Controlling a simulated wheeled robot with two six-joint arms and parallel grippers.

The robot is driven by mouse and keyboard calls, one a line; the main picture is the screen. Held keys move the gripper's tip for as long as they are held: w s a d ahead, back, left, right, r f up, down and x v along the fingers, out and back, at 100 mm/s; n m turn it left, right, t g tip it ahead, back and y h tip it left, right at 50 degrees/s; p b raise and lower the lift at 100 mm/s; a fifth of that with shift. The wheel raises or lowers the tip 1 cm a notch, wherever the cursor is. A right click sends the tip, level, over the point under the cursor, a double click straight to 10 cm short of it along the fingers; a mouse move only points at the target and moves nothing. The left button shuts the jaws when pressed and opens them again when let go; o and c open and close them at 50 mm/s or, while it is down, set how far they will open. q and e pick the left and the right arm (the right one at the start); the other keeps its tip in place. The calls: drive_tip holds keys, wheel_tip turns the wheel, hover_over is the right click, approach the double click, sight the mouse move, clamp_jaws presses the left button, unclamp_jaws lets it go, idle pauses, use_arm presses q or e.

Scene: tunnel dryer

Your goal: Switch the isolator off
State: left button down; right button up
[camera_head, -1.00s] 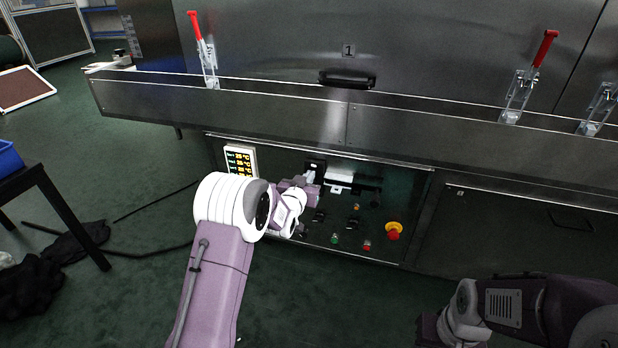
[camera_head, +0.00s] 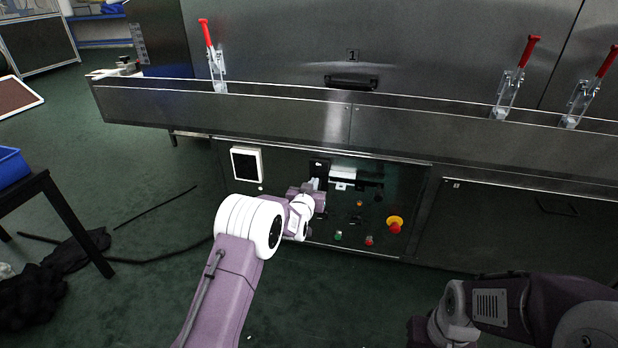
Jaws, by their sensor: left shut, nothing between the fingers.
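The control panel (camera_head: 375,215) is set low in the front of the steel machine. A dark switch unit (camera_head: 319,166), which looks like the isolator, sits at its upper left; its handle position is too small and covered to read. My left gripper (camera_head: 317,188) is shut and empty, just below this unit. I cannot tell whether it touches it. My left wrist hides part of the panel's left side. The small white-framed display (camera_head: 246,164) left of the gripper is dark. My right arm shows at the lower right, and its fingers are not visible.
A red emergency button on a yellow base (camera_head: 395,224), a green button (camera_head: 338,235) and a red button (camera_head: 369,240) sit lower on the panel. A steel ledge (camera_head: 270,108) juts out above. Red-handled clamps (camera_head: 509,80) stand along it. A dark table (camera_head: 40,190) is at left.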

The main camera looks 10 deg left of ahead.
use_arm(q)
drive_tip(key=shift+d, duration=0.1)
drive_tip(key=s+r, duration=0.1)
drive_tip(key=s, duration=0.8)
drive_tip(key=shift+a+r+b, duration=0.25)
drive_tip(key=shift+r+b, duration=0.1)
drive_tip(key=shift+b, duration=0.1)
